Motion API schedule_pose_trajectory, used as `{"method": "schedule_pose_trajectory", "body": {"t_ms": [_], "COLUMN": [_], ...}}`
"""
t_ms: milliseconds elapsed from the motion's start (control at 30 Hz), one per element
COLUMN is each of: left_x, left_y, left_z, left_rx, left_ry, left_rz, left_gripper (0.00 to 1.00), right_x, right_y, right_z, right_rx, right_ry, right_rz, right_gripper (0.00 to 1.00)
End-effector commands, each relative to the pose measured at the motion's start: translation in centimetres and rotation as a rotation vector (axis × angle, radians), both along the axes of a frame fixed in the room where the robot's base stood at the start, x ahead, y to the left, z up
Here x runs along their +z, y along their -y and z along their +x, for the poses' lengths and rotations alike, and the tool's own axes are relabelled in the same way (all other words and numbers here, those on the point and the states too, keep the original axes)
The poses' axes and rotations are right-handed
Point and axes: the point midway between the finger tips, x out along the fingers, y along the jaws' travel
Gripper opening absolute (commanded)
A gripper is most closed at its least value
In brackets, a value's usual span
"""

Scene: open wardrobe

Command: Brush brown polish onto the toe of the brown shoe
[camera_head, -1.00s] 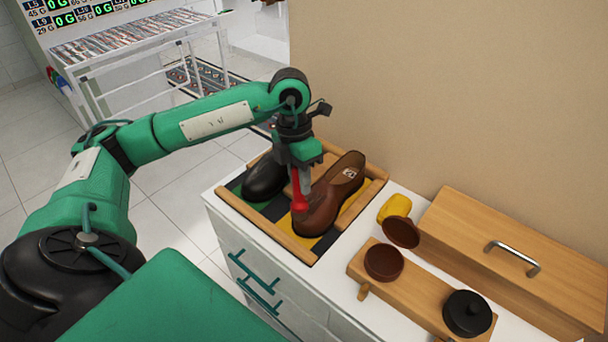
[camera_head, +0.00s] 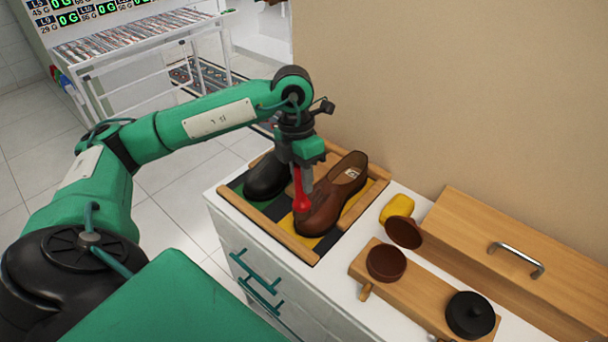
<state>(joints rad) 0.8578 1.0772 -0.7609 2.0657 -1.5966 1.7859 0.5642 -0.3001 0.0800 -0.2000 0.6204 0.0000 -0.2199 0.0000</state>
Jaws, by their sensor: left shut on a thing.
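The brown shoe (camera_head: 336,196) lies in a wood-framed tray (camera_head: 265,228), its toe toward the front and its opening at the back right. My left gripper (camera_head: 303,172) is above the shoe's left side, shut on a red-handled brush (camera_head: 301,196) that points down. The brush's lower end is at the left side of the shoe near the toe; I cannot tell if it touches. An open brown polish tin (camera_head: 386,264) sits on a wooden board (camera_head: 415,294), its lid tilted behind it (camera_head: 404,232). My right gripper is not in view.
A black shoe (camera_head: 266,177) lies left of the brown one in the tray. A closed black tin (camera_head: 470,314) is on the board. A yellow cloth or sponge (camera_head: 397,208) and a wooden box (camera_head: 510,250) with a metal handle stand at the right. A wall rises behind.

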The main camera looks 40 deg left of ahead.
Motion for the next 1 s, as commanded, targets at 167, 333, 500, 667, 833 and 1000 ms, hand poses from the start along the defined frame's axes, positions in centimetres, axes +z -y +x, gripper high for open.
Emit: {"method": "schedule_pose_trajectory", "body": {"t_ms": [167, 333, 500, 667, 833, 1000], "left_x": [0.4, 1.9, 3.6, 5.2, 6.0, 5.9], "left_y": [0.0, 0.0, -0.1, -0.1, -0.1, -0.1], "left_z": [0.0, -0.3, -0.7, -1.1, -1.3, -1.3], "left_rx": [0.000, 0.000, 0.000, -0.001, 0.000, 0.000], "left_ry": [0.000, 0.000, 0.000, 0.000, 0.000, 0.000], "left_rz": [0.000, 0.000, 0.001, 0.000, 0.000, 0.000], "left_gripper": [0.00, 0.00, 0.00, 0.00, 0.00, 0.00], "right_x": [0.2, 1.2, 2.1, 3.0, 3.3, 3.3], "right_y": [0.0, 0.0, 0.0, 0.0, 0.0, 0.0], "right_z": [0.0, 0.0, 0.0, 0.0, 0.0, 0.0], "right_rx": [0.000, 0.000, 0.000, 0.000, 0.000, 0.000], "right_ry": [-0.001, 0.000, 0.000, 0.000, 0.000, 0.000], "right_rz": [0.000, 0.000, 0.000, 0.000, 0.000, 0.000], "right_gripper": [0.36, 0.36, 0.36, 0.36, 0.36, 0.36]}}
